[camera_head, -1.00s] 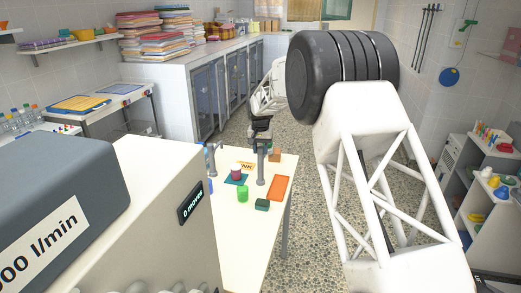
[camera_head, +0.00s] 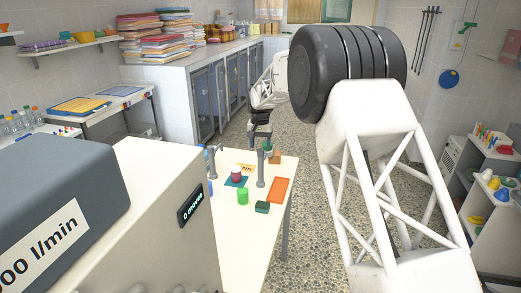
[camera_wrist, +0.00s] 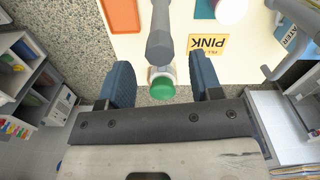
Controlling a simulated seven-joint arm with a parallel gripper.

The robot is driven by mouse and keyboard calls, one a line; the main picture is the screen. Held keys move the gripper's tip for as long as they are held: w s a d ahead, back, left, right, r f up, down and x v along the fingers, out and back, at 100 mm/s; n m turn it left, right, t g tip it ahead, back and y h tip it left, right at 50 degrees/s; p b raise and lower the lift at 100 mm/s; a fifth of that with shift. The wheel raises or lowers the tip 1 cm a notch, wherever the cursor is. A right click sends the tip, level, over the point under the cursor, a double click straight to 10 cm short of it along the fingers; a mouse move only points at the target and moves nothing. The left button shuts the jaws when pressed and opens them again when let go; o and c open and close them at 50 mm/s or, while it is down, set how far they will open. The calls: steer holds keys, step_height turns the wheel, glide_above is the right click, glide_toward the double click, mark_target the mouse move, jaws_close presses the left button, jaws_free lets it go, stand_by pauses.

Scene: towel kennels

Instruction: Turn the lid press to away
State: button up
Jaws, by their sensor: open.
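A grey post (camera_head: 261,168) stands on the white table and looks like the lid press. In the wrist view its grey bar (camera_wrist: 160,35) points toward me and ends in a pale collar and a round green knob (camera_wrist: 162,88). The knob also shows small near the post's top (camera_head: 267,144). My gripper (camera_wrist: 163,78) is open, with one blue finger on each side of the knob and gaps left and right. In the head view my gripper (camera_head: 260,133) is small and dark at the table's far end. Whether the fingers reach the knob's depth is unclear.
The table (camera_head: 240,262) also holds an orange tray (camera_head: 278,190), a green cylinder (camera_head: 243,197), a dark green block (camera_head: 262,207), a pink piece on a teal mat (camera_head: 236,176), and a second grey stand (camera_head: 212,162).

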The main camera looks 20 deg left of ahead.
steer(key=shift+r, duration=2.1)
steer(key=shift+s+d+r, duration=0.1)
steer(key=shift+d+r, duration=0.05)
steer(key=s+d+r, duration=0.5)
steer(key=s+d, duration=0.3)
steer(key=d, duration=0.2)
steer(key=s+d+r+t, duration=0.1)
steer(key=s+d+r, duration=0.4)
steer(key=s+d, duration=0.4)
steer(key=s+d+r, duration=0.5)
steer(key=s+d, duration=0.2)
steer(key=d, duration=0.4)
steer(key=s+d+f, duration=0.2)
steer(key=s+d, duration=0.3)
steer(key=s, duration=0.7)
steer(key=s+d+f+m+t, duration=0.1)
steer(key=s+d+f, duration=0.2)
steer(key=s, duration=0.9)
steer(key=s+d+f, duration=0.2)
steer(key=s+d, duration=0.5)
steer(key=s, duration=0.4)
steer(key=shift+s+d+f+m+t, duration=0.25)
steer(key=shift+s+d+m+t, duration=0.05)
steer(key=shift+s+d+m, duration=0.1)
